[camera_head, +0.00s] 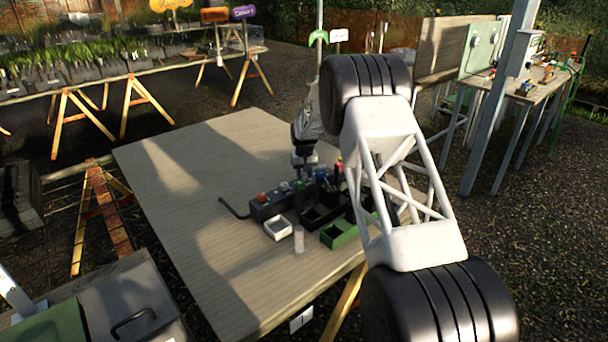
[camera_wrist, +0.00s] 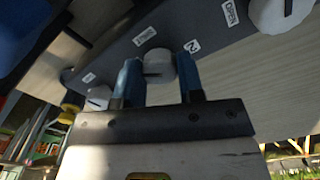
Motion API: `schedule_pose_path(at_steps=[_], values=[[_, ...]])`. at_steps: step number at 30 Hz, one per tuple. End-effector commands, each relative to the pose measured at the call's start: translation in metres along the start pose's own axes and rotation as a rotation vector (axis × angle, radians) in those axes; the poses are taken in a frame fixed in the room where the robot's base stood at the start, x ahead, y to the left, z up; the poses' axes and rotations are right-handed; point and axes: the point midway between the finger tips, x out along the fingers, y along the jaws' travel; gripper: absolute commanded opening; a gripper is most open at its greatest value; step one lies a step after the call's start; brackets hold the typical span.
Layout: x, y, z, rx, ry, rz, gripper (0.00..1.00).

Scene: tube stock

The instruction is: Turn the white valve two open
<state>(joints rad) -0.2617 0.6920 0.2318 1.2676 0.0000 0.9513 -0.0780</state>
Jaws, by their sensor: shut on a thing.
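In the wrist view, my gripper (camera_wrist: 158,80) has its two blue fingers on either side of a white valve knob (camera_wrist: 158,62) with a dark slot, and it is shut on that knob. The knob sits on a grey panel (camera_wrist: 205,22). A label (camera_wrist: 192,46) that looks like a sideways 2 is beside it, with an OPEN label (camera_wrist: 231,12) and another label (camera_wrist: 145,36) nearby. In the head view, my gripper (camera_head: 304,172) points down at the dark grey valve block (camera_head: 270,208) on the table; the held knob cannot be made out there.
More white knobs stand at the upper right (camera_wrist: 280,12) and lower left (camera_wrist: 98,97) of the wrist view, with a yellow knob (camera_wrist: 72,103). A white tray (camera_head: 278,228), a clear tube (camera_head: 298,240) and a green bin (camera_head: 340,235) are close by. The table's left side (camera_head: 185,190) is clear.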

Motion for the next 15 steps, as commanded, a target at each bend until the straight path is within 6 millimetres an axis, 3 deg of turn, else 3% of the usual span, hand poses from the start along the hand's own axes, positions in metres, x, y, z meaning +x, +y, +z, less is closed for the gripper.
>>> schedule_pose_path(at_steps=[15], values=[[-0.0020,0.0003,-0.0017,-0.465,0.005,0.001,0.12]])
